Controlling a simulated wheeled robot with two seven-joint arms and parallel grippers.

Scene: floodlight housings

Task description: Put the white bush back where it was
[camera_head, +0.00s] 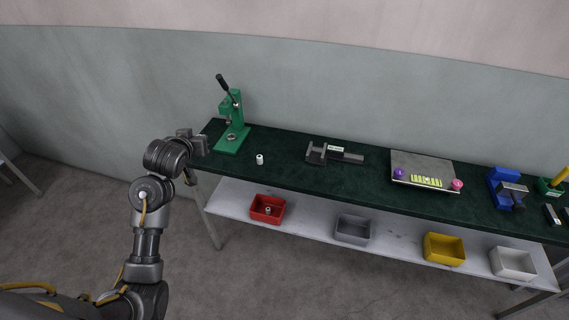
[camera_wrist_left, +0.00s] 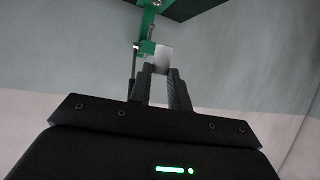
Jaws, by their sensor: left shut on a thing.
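A small white bush (camera_head: 260,159) with a dark hole in its top stands upright on the dark green bench top, right of the green press. My left gripper (camera_head: 203,142) is at the left end of the bench, left of the white bush and apart from it. In the left wrist view the fingers (camera_wrist_left: 162,70) are shut on a small pale grey-white piece (camera_wrist_left: 164,56). I cannot tell whether this piece is another bush. In the head view it is hidden by the gripper. My right gripper is not in view.
The green press (camera_head: 232,122) stands close to my left gripper. A caliper (camera_head: 334,154), a grey tray (camera_head: 421,165) and a blue vise (camera_head: 507,188) are further right. A red bin (camera_head: 255,216) holding a small pale part, and grey, yellow and white bins, stand on the lower shelf.

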